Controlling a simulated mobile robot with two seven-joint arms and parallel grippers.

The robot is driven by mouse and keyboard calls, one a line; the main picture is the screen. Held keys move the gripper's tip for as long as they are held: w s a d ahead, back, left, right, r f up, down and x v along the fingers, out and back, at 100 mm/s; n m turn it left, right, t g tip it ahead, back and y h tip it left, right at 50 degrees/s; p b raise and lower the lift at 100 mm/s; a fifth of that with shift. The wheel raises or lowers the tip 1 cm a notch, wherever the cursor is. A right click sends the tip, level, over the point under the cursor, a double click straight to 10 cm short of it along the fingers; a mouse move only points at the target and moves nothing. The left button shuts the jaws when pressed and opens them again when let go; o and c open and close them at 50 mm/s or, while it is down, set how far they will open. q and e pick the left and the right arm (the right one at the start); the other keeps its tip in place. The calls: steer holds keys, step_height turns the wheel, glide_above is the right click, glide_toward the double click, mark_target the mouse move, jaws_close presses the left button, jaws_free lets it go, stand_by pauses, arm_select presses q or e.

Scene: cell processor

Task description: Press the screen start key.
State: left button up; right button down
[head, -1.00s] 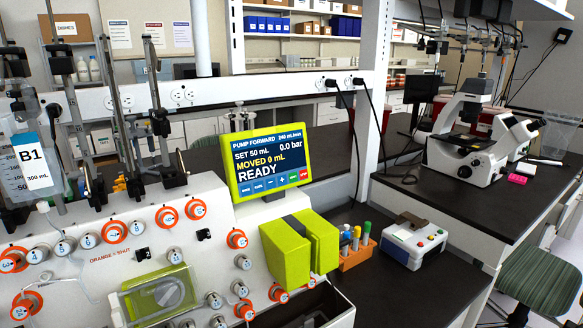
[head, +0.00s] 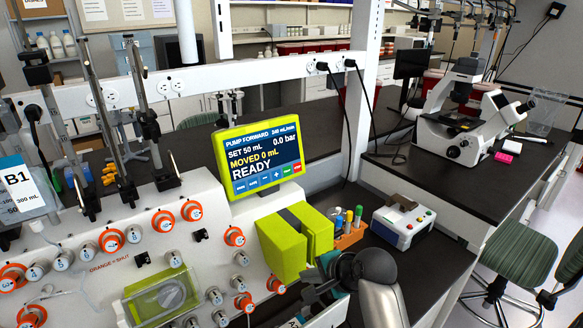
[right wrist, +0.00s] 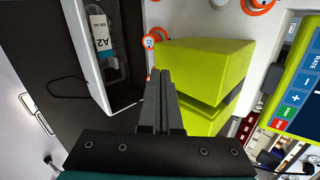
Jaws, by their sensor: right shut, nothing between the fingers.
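The lime-framed touch screen (head: 258,160) stands on the white cell processor and reads PUMP FORWARD, SET 50 mL, MOVED 0 mL, READY. Its green start key (head: 287,173) is in the bottom row, beside the red stop key (head: 298,168). In the right wrist view, the green key (right wrist: 284,111) shows at the right edge. My right gripper (head: 305,293) is low in front of the lime pump block, below and to the right of the screen. In the right wrist view its fingers (right wrist: 165,75) are shut and empty, clear of the screen. My left gripper is out of view.
The lime block (head: 283,243) lies between my right gripper and the screen. Beside it are an orange rack of tubes (head: 349,237) and a white box with buttons (head: 403,222). Posts and clamps (head: 148,120) rise left of the screen. A microscope (head: 462,115) stands far right.

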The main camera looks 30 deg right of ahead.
mark_target(287, 171)
steer(key=w+d+r+m+t, duration=0.2)
steer(key=d+r+m+t, duration=0.1)
steer(key=r+m, duration=0.5)
steer(key=w+d+r+m+t+p, duration=0.1)
steer(key=w+d+r+m+t, duration=0.2)
steer(key=d+r+m, duration=0.3)
step_height(287, 171, up, 3)
steer(key=m, duration=0.3)
steer(key=shift+r, duration=0.15)
steer(key=shift+w+a, duration=0.1)
steer(key=shift+w, duration=0.05)
steer(key=x, duration=1.4)
steer(key=shift+r, duration=0.15)
